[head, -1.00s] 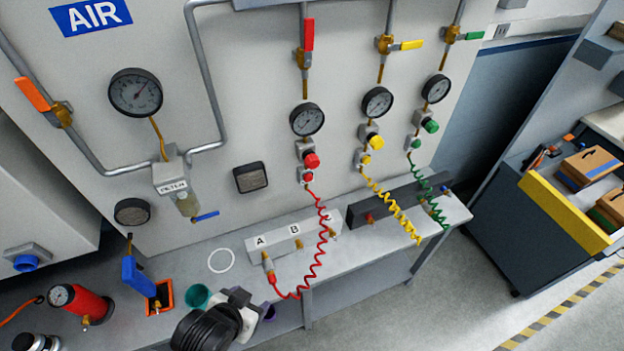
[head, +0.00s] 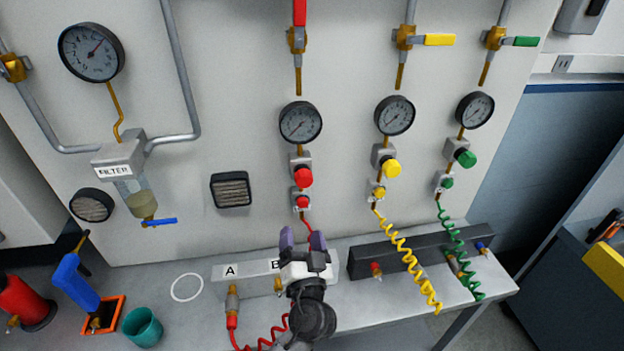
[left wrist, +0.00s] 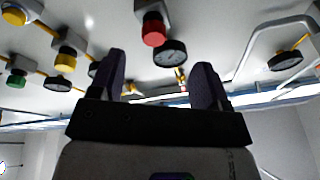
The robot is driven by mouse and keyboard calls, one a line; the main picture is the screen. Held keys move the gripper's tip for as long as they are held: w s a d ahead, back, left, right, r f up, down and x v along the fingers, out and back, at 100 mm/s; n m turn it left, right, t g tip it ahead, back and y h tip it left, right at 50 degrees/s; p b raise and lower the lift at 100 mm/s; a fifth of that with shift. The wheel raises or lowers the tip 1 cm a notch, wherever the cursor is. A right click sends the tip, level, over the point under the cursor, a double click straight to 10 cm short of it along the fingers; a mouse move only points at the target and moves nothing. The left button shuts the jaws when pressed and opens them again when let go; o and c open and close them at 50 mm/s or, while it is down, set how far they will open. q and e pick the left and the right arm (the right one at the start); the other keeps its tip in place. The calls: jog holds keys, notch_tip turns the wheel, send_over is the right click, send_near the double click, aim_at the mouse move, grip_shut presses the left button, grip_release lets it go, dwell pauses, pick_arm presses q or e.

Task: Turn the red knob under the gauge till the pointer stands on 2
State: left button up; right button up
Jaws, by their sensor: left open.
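The red knob (head: 303,177) sits on a grey block on the wall panel, below the round black-rimmed gauge (head: 300,122). The gauge's pointer seems to point to the lower left; the numbers are too small to read. My left gripper (head: 302,236) is open and empty, below the red knob and apart from it, its purple fingers pointing up. In the left wrist view the red knob (left wrist: 153,30) shows beyond the gap between the open fingers, with a gauge (left wrist: 172,53) beside it. My right gripper is not in view.
A smaller red fitting (head: 302,201) and a coiled red hose hang below the red knob. A yellow knob (head: 392,168) and a green knob (head: 465,158) stand to the right. A bench (head: 400,300) with a labelled block (head: 222,273) lies below. The panel left of the knob is clear down to a vent (head: 231,190).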

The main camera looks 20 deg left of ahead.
aim_at(304, 184)
pick_arm(q)
jog(key=shift+n+t+h, duration=0.5)
jog(key=shift+t+h, duration=0.3)
jog(key=shift+t, duration=0.1)
jog(key=x, duration=0.4)
jog(key=r+p+x, duration=0.1)
jog(key=x, duration=0.3)
jog(key=d+x, duration=0.1)
jog(key=x, duration=0.3)
jog(key=shift+r+p, duration=0.3)
jog(key=shift+r, duration=0.05)
jog(key=shift+x, duration=0.8)
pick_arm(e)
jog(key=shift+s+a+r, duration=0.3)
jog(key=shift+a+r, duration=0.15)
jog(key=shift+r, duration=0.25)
pick_arm(q)
jog(key=c, duration=0.9)
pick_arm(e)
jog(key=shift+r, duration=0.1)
